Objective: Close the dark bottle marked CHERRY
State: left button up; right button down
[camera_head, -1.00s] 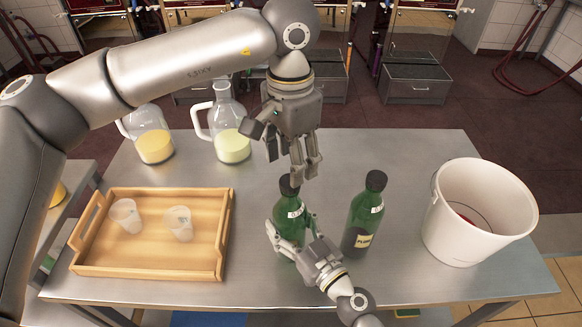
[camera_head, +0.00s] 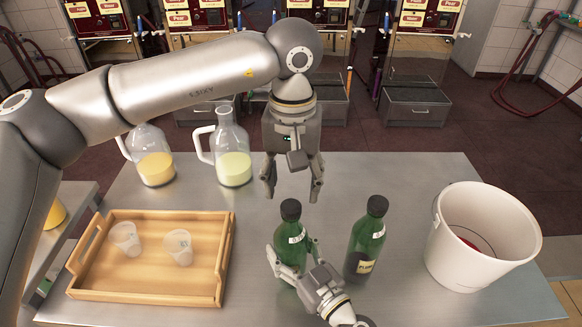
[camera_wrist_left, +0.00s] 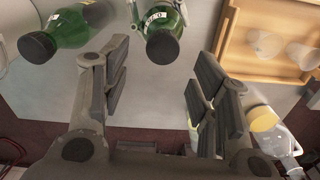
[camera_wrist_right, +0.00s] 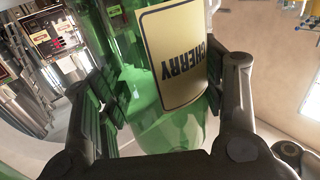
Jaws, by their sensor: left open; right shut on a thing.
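The green CHERRY bottle (camera_head: 289,240) stands upright on the steel table with a black cap (camera_head: 290,209) on its mouth. In the right wrist view its yellow CHERRY label (camera_wrist_right: 180,55) shows upside down. My right gripper (camera_head: 290,265) is shut on the bottle's body from the front. My left gripper (camera_head: 292,190) is open and empty, pointing down above and just behind the cap. In the left wrist view the capped bottle (camera_wrist_left: 163,20) is beyond the spread fingers (camera_wrist_left: 155,95), apart from them. How tightly the cap sits cannot be told.
A second green bottle (camera_head: 367,240), labelled PLUM and black-capped, stands close to the right. A white bucket (camera_head: 445,245) is further right. A wooden tray (camera_head: 150,285) with two cups lies left. Two jugs (camera_head: 154,165) (camera_head: 233,165) stand behind. The back-right table is clear.

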pick_arm(q)
jog(key=n, duration=0.4)
jog(key=shift+r+n, duration=0.15)
jog(key=shift+n, duration=0.25)
jog(key=n, duration=0.6)
jog(key=shift+r, duration=0.2)
jog(key=n, duration=0.5)
jog(key=shift+r+n, duration=0.15)
jog(key=shift+n, duration=0.25)
jog(key=n, duration=0.4)
jog(key=shift+r+n, duration=0.15)
jog(key=shift+n, duration=0.15)
jog(key=n, duration=0.6)
jog(key=shift+r, duration=0.2)
jog(key=n, duration=0.4)
jog(key=shift+r+n, duration=0.15)
jog(key=shift+n, duration=0.15)
jog(key=n, duration=0.4)
jog(key=shift+a+r+n, duration=0.1)
jog(key=shift+r+n, duration=0.05)
jog(key=shift+n, duration=0.15)
jog(key=n, duration=0.5)
jog(key=shift+r+n, duration=0.2)
jog(key=shift+n, duration=0.2)
jog(key=shift+f, duration=0.1)
